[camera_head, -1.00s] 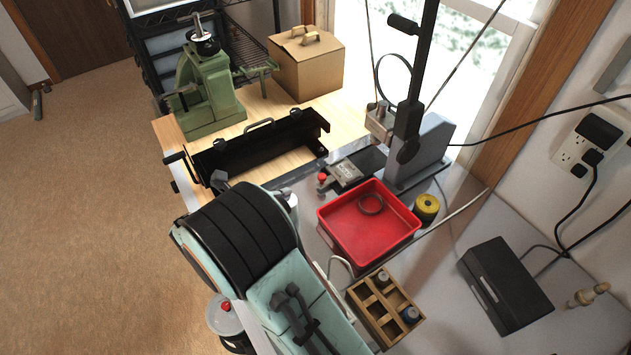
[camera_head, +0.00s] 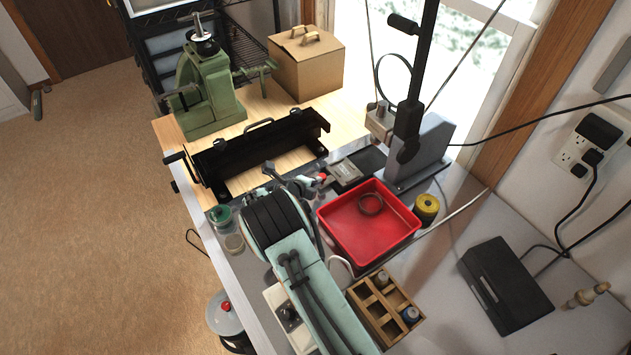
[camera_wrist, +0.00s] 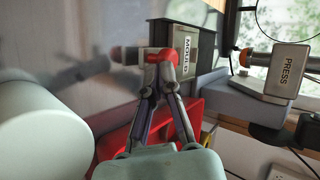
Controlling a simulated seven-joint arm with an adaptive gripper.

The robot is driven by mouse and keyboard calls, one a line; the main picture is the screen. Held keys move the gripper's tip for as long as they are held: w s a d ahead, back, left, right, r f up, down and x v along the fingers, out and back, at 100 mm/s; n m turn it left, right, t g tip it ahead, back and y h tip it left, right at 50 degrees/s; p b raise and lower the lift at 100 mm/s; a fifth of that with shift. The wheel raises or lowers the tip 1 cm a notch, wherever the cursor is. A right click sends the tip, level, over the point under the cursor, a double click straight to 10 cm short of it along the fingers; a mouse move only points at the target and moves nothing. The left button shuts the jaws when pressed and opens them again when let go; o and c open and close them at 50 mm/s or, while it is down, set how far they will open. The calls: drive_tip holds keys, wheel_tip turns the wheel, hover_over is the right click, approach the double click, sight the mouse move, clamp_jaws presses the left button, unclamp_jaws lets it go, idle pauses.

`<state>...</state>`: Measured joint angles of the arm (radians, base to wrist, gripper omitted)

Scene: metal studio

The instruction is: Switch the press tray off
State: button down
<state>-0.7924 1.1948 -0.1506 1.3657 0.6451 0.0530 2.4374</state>
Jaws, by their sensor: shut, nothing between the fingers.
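The press (camera_head: 418,150) stands at the table's back right with a dark, flat tray (camera_head: 372,158) at its foot. A grey label plate (camera_head: 345,172) lies at the tray's near side; its writing is blurred in the wrist view (camera_wrist: 187,50). A small red-ended switch or knob (camera_head: 322,177) sits just left of the plate; red also shows at the fingertips in the wrist view (camera_wrist: 152,56). My gripper (camera_head: 311,181) is shut and empty, its tips at or very near the knob. I cannot tell whether they touch or which way the switch is set.
A red tray (camera_head: 350,235) with a dark ring (camera_head: 370,204) lies close right of my arm. A black trough-like frame (camera_head: 240,155) stands at left. A yellow roll (camera_head: 427,207) and wooden organiser (camera_head: 375,325) are nearby. A block marked PRESS (camera_wrist: 288,68) hangs at right.

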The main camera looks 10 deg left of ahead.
sight(348, 174)
drive_tip(key=w+d, duration=0.7)
drive_tip(key=shift+w+d, duration=0.25)
drive_tip(key=shift+d, duration=0.05)
drive_tip(key=v, duration=2)
drive_tip(key=shift+a, duration=0.1)
